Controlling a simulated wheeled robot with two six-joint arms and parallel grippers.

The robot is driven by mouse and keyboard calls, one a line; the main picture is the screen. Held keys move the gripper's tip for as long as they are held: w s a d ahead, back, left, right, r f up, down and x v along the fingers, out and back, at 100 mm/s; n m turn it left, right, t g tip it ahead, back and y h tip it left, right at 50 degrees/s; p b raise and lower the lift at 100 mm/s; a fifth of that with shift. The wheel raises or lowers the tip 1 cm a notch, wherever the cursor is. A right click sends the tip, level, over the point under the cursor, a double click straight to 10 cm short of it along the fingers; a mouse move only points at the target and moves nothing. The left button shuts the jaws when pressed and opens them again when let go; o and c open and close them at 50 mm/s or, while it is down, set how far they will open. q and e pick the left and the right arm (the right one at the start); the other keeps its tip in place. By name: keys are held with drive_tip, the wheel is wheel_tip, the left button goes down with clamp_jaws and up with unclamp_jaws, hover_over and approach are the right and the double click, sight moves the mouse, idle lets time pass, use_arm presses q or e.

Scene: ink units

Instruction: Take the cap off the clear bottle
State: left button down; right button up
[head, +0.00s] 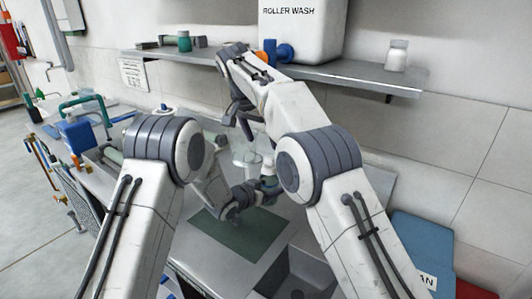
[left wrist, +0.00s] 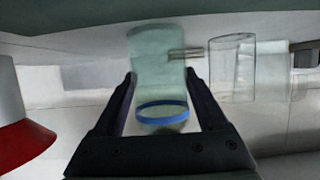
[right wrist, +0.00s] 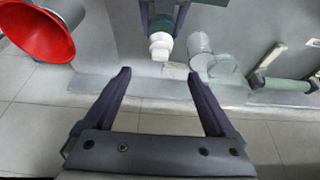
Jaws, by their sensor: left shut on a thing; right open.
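The clear bottle (head: 269,183) is held upright in my left gripper (head: 257,190) above the bench; its pale greenish body with a blue band shows between the fingers in the left wrist view (left wrist: 160,72). Its white cap (right wrist: 160,46) is on the bottle and shows in the right wrist view, just below the left fingers. My left gripper is shut on the bottle's body. My right gripper (right wrist: 160,80) is open and empty, apart from the cap, which appears beyond its fingertips. In the head view, my right gripper (head: 243,118) is higher than the left one.
Clear glass vessels (right wrist: 200,52) stand close beside the bottle. A dark green mat (head: 240,238) lies on the bench, with a sink (head: 295,281) in front. A shelf (head: 350,76) bears a large white container (head: 300,35). A red-mouthed funnel-like thing (right wrist: 38,32) is at upper left.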

sight(268, 159)
drive_tip(key=x, duration=1)
drive_tip(key=shift+w+f, duration=0.1)
drive_tip(key=shift+f, duration=0.25)
clamp_jaws()
drive_tip(key=shift+r, duration=0.2)
drive_tip(key=shift+r, duration=0.9)
